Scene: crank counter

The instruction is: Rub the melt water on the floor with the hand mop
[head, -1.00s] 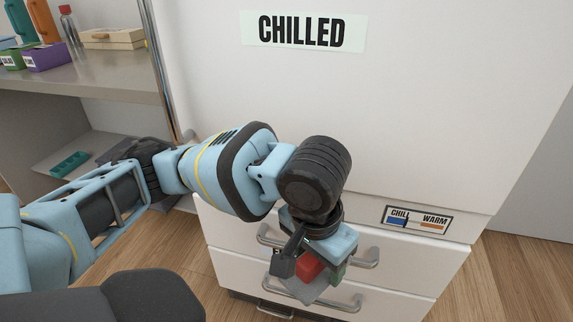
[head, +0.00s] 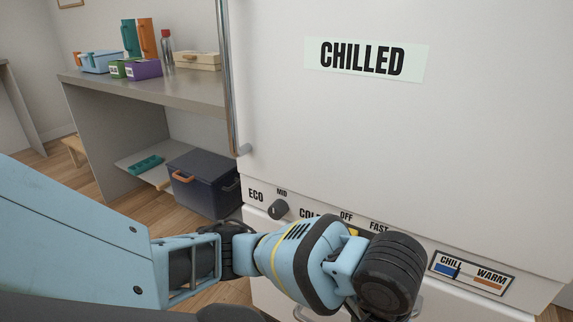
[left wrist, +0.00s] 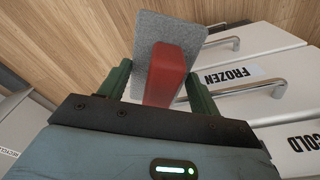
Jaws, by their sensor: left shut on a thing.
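The hand mop has a red handle (left wrist: 168,72) and a flat grey pad (left wrist: 192,38), seen in the left wrist view. My left gripper (left wrist: 158,88) is shut on the red handle, with a green finger on each side. The pad lies beyond the fingertips, over the wood floor (left wrist: 70,40) in that picture; I cannot tell whether they touch. In the head view the left arm reaches across the front of the white fridge, and its gripper and the mop are below the frame. No melt water can be made out. My right gripper is not in view.
The white fridge (head: 470,130) has a CHILLED label and a knob (head: 278,210). Drawers with metal handles, one labelled FROZEN (left wrist: 250,76), are close beside the gripper. A grey shelf unit (head: 150,88) and a dark blue box (head: 205,182) stand at left.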

